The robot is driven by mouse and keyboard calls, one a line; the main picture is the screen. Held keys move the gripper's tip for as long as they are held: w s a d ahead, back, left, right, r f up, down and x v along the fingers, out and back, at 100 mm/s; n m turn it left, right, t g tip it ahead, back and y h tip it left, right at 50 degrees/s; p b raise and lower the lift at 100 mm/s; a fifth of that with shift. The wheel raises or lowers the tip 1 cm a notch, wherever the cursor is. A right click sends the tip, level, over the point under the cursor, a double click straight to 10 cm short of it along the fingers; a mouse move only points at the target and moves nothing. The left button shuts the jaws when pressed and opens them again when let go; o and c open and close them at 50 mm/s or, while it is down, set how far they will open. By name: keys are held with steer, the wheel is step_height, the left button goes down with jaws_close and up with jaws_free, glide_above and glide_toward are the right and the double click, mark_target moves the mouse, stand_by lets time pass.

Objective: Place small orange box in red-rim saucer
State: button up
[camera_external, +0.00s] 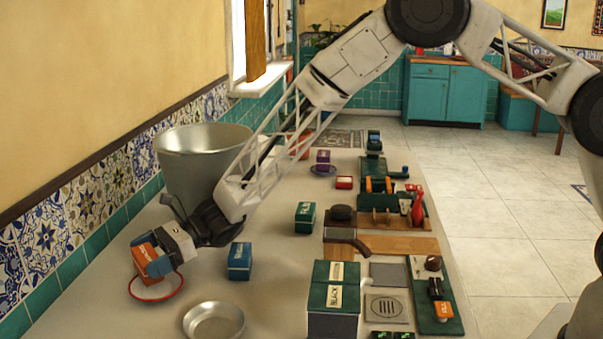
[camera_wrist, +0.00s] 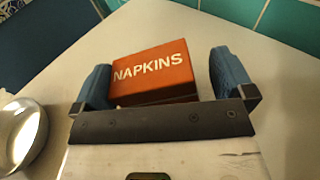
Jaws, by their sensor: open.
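The small orange box (camera_external: 142,259) is at the left of the counter. In the wrist view the orange box (camera_wrist: 153,76), lettered "NAPKINS", sits between the two blue fingers. My gripper (camera_external: 158,262) is open around it, with a finger on either side; in the wrist view my gripper (camera_wrist: 163,80) shows small gaps by the box. The red-rim saucer (camera_external: 157,299) shows just below the box and fingers in the outside view, partly covered by them. It does not show in the wrist view. I cannot tell whether the box touches the saucer.
A metal bowl (camera_external: 213,322) and a blue box (camera_external: 240,262) stand to the right of the saucer. A large metal bucket (camera_external: 200,165) is behind my gripper. A green box (camera_external: 305,217) and a dark tea box (camera_external: 333,301) stand farther right. The tiled wall is close on the left.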

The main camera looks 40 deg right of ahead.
steer(key=d, duration=0.3)
steer(key=d+r, duration=0.1)
steer(key=d, duration=0.3)
steer(key=d+r, duration=0.1)
steer(key=d, duration=0.3)
steer(key=shift+d, duration=0.15)
stand_by(0.4)
steer(key=shift+s+d+r, duration=0.15)
steer(key=shift+d+r, duration=0.2)
steer(key=shift+r, duration=0.1)
steer(key=s+d+r+n+h, duration=0.25)
steer(key=s+d+r, duration=0.25)
steer(key=d+r, duration=0.3)
steer(key=s+d+r+n+g+h, duration=0.15)
steer(key=s+d+r+n, duration=0.35)
steer(key=d, duration=0.5)
steer(key=s+d+r+n+h, duration=0.2)
steer(key=s+d+r+n, duration=0.1)
steer(key=s+d+r, duration=0.5)
steer(key=s+d+r+n+t+h, duration=0.1)
steer(key=s+d+h, duration=0.4)
steer(key=s+d, duration=0.8)
steer(key=s+d+r+n+t+h, duration=0.2)
steer(key=s+d+n+h, duration=0.3)
steer(key=s+d, duration=0.8)
steer(key=d+n+t, duration=0.1)
steer(key=d, duration=0.3)
steer(key=shift+d+r, duration=0.15)
steer(key=shift+r, duration=0.15)
